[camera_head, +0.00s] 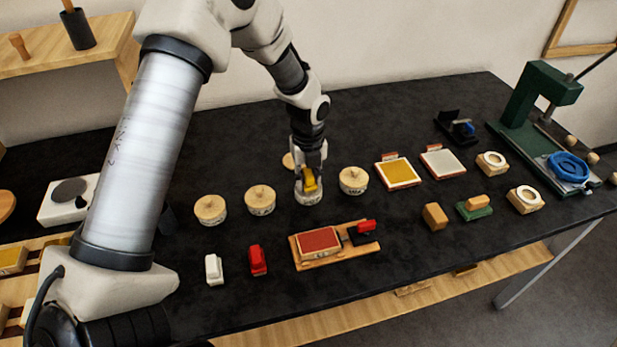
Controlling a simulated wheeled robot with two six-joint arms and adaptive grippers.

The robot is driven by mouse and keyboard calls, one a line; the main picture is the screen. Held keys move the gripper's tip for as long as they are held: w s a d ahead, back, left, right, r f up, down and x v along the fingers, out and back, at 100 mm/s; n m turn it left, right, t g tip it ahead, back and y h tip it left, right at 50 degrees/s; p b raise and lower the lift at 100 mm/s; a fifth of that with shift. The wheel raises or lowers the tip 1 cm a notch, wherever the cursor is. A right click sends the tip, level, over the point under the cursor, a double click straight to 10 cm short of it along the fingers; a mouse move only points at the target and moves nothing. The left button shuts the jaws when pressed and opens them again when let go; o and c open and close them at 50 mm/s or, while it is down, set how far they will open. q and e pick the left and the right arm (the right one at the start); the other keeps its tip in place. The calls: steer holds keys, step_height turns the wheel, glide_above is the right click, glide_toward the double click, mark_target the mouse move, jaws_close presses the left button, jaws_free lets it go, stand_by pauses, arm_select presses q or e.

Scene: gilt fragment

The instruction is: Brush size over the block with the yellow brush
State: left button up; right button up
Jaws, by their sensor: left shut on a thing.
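My left gripper (310,164) reaches down in the middle of the table and is shut on the yellow brush (309,182). The brush is right over a round pale pot (308,198); I cannot tell if it touches what is inside. A block with a red top (319,241) lies on a wooden board (308,264) in front of the pot. A black and red piece (365,230) sits at the board's right end. My right gripper is not in view.
Lidded pots stand left (261,199) and right (353,180) of the brush. A white brush (213,269) and a red brush (257,260) stand left of the board. Framed pads (398,172), small blocks and a green press (540,110) are to the right.

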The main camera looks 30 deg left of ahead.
mark_target(309, 173)
arm_select(q)
steer(key=shift+f, duration=0.35)
steer(key=shift+f, duration=0.1)
stand_by(1.7)
step_height(309, 173, up, 7)
steer(key=p, duration=0.7)
stand_by(0.3)
stand_by(0.4)
